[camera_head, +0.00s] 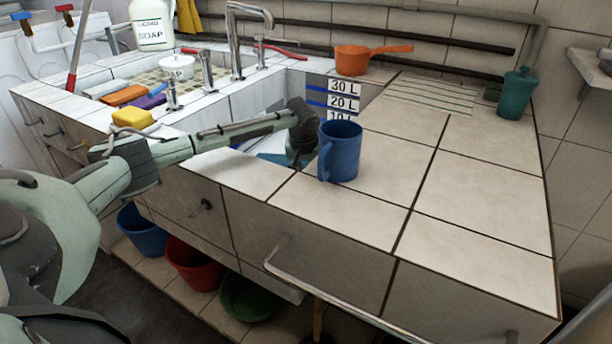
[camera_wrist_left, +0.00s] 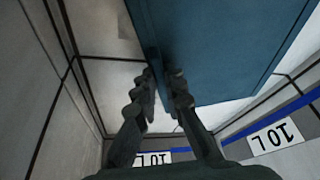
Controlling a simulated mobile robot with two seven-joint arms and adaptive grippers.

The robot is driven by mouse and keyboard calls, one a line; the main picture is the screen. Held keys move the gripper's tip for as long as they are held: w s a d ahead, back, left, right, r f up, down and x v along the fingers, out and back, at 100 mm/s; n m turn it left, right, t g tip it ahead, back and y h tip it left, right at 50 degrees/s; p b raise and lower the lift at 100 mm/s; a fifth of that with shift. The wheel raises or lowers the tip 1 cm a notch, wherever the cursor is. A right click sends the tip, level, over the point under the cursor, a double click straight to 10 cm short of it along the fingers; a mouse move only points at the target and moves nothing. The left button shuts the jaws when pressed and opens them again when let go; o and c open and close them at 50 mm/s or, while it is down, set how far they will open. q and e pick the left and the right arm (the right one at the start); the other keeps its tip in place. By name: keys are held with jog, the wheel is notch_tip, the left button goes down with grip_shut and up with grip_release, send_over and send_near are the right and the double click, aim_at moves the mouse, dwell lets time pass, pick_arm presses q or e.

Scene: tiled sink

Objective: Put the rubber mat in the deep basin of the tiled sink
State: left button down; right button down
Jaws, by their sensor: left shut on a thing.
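My left gripper (camera_head: 300,135) reaches down into the deep basin (camera_head: 345,92), which has blue litre marks on its wall. In the left wrist view its fingers (camera_wrist_left: 163,90) are closed on the edge of a flat blue rubber mat (camera_wrist_left: 225,45). The mat stretches away from the fingertips inside the basin, between tiled walls. In the head view only a small blue piece of the mat (camera_head: 277,157) shows, below the forearm; the basin's near rim and my arm hide the rest. My right gripper is in neither view.
A blue mug (camera_head: 341,152) stands on the tiled counter close beside my left gripper. An orange dipper (camera_head: 352,60) and a green canister (camera_head: 517,95) stand farther back. Taps (camera_head: 240,40) rise behind the basin; a yellow sponge (camera_head: 133,117) lies left. The right counter is mostly clear.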

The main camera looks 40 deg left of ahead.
pick_arm(q)
jog(key=shift+f, duration=0.15)
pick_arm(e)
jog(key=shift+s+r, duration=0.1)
pick_arm(q)
jog(key=c, duration=1.6)
grip_release()
